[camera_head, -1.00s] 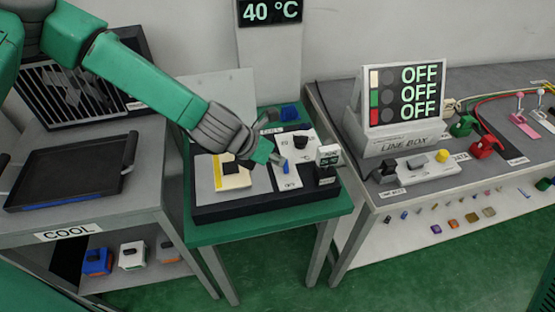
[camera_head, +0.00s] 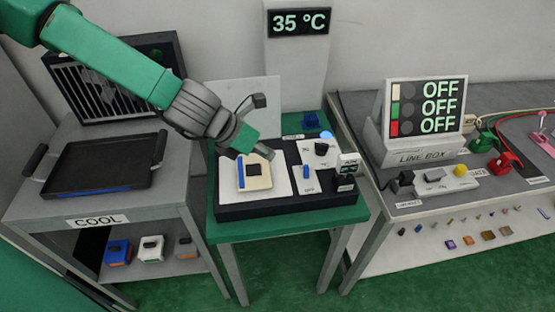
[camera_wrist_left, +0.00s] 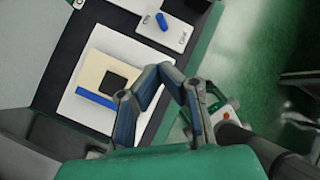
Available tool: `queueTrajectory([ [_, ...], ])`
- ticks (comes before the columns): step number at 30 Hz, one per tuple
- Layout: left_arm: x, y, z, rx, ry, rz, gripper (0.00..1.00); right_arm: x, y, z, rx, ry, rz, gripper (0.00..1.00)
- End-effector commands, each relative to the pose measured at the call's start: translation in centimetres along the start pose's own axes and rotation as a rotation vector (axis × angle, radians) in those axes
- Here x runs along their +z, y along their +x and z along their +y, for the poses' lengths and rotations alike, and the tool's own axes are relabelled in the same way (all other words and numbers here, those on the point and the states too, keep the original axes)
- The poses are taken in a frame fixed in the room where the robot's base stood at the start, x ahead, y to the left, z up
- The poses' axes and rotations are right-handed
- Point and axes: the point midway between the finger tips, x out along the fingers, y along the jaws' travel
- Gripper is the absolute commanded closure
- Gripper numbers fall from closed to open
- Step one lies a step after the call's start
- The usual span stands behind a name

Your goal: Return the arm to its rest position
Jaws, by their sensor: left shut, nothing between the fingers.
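My left arm comes in from the upper left of the head view. Its gripper (camera_head: 268,156) is shut and empty, above the back of the black-edged fixture board (camera_head: 285,208). In the left wrist view the fingers of the left gripper (camera_wrist_left: 166,70) meet beside a cream block (camera_wrist_left: 103,78) with a black square and a blue strip. The cream block also shows in the head view (camera_head: 259,182). A small blue lever (camera_head: 306,172) stands on a white plate right of the gripper, apart from it. The right gripper is not in view.
A temperature display (camera_head: 300,22) reads 35 °C. A black tray (camera_head: 100,165) lies on the grey COOL table at left. At right, the LINE BOX (camera_head: 420,150) shows OFF three times, with switches and coloured levers nearby. Several small parts lie on the lower right shelf.

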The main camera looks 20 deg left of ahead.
Motion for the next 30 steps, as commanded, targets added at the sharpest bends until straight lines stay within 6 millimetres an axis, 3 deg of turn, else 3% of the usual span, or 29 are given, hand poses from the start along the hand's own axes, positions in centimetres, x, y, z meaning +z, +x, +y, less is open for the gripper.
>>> queueTrajectory([
  [5, 0.1, -1.1, 0.1, -0.001, -0.002, 0.0, 1.0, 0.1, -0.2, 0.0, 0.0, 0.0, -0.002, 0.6],
  [23, -0.5, -0.7, 0.1, 0.002, 0.029, 0.013, 1.0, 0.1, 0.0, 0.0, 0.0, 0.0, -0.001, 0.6],
  [26, -3.4, 1.0, -0.1, 0.013, 0.178, 0.068, 1.0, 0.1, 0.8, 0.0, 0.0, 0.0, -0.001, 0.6],
  [29, -8.9, 3.7, -0.3, 0.016, 0.488, 0.175, 1.0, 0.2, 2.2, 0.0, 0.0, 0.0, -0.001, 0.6],
  [30, -11.8, 4.8, -0.3, 0.004, 0.652, 0.229, 1.0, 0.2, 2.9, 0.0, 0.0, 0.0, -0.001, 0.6],
])
